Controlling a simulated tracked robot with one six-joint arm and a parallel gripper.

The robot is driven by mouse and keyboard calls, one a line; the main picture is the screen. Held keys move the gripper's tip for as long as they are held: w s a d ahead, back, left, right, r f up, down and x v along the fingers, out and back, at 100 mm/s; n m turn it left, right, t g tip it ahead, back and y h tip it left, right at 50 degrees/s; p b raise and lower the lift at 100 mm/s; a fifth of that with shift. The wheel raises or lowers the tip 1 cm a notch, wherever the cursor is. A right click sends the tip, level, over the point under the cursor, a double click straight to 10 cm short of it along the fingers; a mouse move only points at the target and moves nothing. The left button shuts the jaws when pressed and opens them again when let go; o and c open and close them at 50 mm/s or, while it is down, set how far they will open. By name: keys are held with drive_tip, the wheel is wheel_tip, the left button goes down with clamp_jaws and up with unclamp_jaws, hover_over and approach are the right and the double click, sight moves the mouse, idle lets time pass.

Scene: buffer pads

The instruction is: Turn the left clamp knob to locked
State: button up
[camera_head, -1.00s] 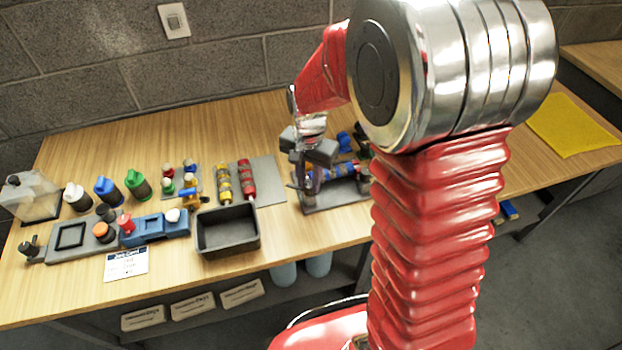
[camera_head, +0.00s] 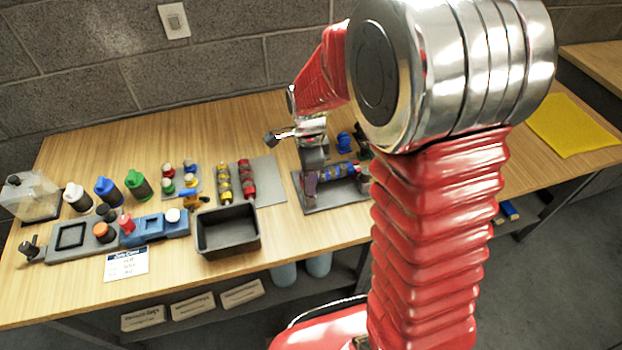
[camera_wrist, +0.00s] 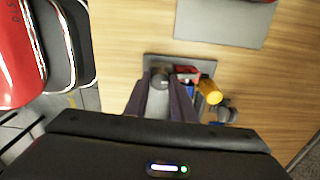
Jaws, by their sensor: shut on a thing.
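The clamp fixture's grey base plate (camera_head: 338,204) lies on the table, with a blue banded cylinder (camera_head: 342,171) on it. My gripper (camera_head: 311,186) is down at the fixture's left end and hides the left clamp knob in the head view. In the wrist view a dark round knob (camera_wrist: 158,79) sits between the two fingers of my gripper (camera_wrist: 160,88), and the fingers are shut on it. The wrist view also shows the base plate (camera_wrist: 155,59) around the knob. I cannot read any lock marking on the knob.
A black tray (camera_head: 228,232) and a grey mat with yellow (camera_head: 223,183) and red (camera_head: 247,179) rollers stand left of the fixture. A blue knob-like part (camera_head: 344,142) stands behind it. Bottles and a blue-grey holder fill the table's left side.

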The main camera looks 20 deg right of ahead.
drive_tip(key=shift+m, duration=0.5)
drive_tip(key=shift+w, duration=0.1)
drive_tip(key=o, duration=1.1)
drive_tip(key=shift+c, duration=0.2)
wheel_tip(320, 180, up, 14)
drive_tip(key=shift+f, duration=0.15)
